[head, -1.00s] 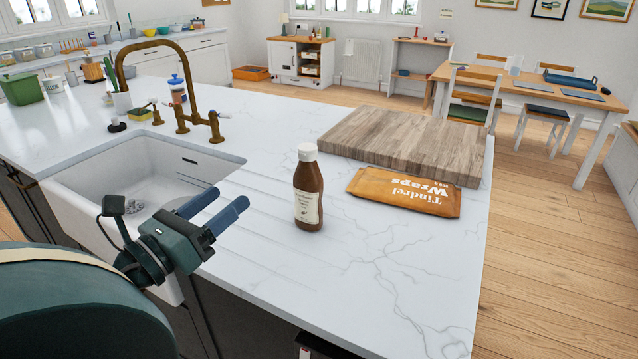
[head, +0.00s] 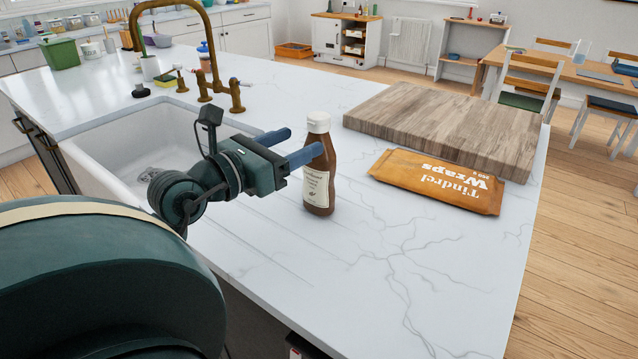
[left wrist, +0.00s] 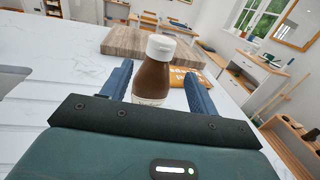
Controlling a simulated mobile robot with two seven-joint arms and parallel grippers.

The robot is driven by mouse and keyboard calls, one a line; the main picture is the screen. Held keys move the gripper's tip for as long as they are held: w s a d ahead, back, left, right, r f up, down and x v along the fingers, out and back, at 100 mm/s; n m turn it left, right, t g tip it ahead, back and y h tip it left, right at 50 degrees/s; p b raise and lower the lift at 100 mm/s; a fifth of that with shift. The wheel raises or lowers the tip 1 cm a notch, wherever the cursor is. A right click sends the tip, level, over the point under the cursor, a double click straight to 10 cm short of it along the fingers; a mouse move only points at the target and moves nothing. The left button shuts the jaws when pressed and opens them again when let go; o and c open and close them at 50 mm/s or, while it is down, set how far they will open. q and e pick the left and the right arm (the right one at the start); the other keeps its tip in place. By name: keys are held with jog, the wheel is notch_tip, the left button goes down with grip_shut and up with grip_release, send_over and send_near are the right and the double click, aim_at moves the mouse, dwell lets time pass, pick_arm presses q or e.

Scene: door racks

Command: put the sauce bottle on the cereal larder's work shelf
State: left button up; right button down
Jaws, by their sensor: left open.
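The sauce bottle (head: 318,175), brown with a white cap and a pale label, stands upright on the white marble worktop. My left gripper (head: 302,142) is open and level with the bottle's upper part, coming from the left. Its near finger overlaps the bottle in the head view. In the left wrist view the bottle (left wrist: 153,78) shows between the two blue fingers of the gripper (left wrist: 160,85), its lower part hidden by the gripper body. Whether a finger touches it I cannot tell. My right gripper is not in view. I cannot make out which furniture is the cereal larder.
An orange wraps packet (head: 435,180) and a thick wooden board (head: 450,125) lie right of the bottle. A sink (head: 120,150) with a brass tap (head: 208,85) is at left. A white cabinet with open shelves (head: 345,42) stands at the back. The worktop's front right is clear.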

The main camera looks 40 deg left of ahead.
aim_at(311, 132)
pick_arm(q)
jog(key=shift+w+r, duration=0.2)
jog(key=shift+w, duration=0.7)
jog(key=w, duration=0.2)
jog(key=w+p, duration=0.1)
jog(key=shift+w+r, duration=0.2)
jog(key=shift+w, duration=0.15)
jog(key=shift+w+f, duration=0.1)
jog(key=shift+w, duration=0.35)
jog(key=shift+c, duration=0.6)
grip_shut()
